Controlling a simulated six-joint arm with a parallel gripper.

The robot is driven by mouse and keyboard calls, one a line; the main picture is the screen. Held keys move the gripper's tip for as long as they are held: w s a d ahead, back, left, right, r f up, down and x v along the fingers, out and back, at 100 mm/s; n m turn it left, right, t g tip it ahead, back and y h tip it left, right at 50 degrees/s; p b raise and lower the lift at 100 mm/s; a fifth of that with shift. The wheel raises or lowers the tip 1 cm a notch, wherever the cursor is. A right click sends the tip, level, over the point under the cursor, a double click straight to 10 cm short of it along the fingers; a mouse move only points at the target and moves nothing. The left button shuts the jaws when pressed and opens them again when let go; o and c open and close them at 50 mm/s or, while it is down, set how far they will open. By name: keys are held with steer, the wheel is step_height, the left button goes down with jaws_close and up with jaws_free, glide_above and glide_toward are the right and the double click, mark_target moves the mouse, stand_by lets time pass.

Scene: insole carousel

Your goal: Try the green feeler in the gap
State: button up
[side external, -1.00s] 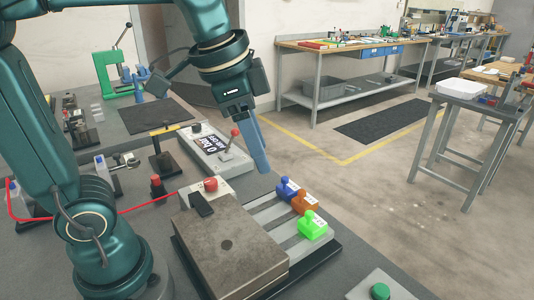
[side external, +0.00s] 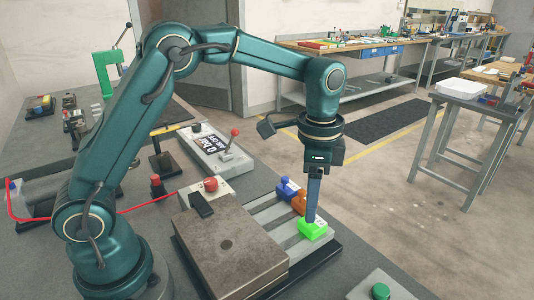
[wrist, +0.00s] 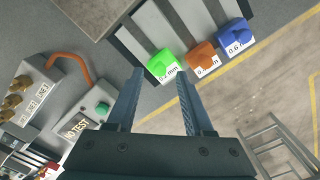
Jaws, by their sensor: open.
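The green feeler (side external: 314,231) sits in its slot on the right side of the rack, its label partly readable in the wrist view (wrist: 162,64). My gripper (side external: 311,218) points down over the green feeler. In the wrist view my gripper (wrist: 160,85) has its two fingers spread apart with nothing between them, and the green feeler lies just beyond the tips. The orange feeler (wrist: 202,56) and the blue feeler (wrist: 236,34), labelled 0.6 mm, sit beside it. The gap is not clearly visible.
A flat steel block (side external: 228,248) stands left of the rack (side external: 262,216). A control box with a display (side external: 212,147) and a red knob (side external: 211,184) are behind. A box with a green button (wrist: 88,117) marked NO TEST is nearby.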

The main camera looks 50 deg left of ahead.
steer(key=shift+f, duration=0.9)
jaws_close()
steer(key=shift+s, duration=0.75)
jaws_free()
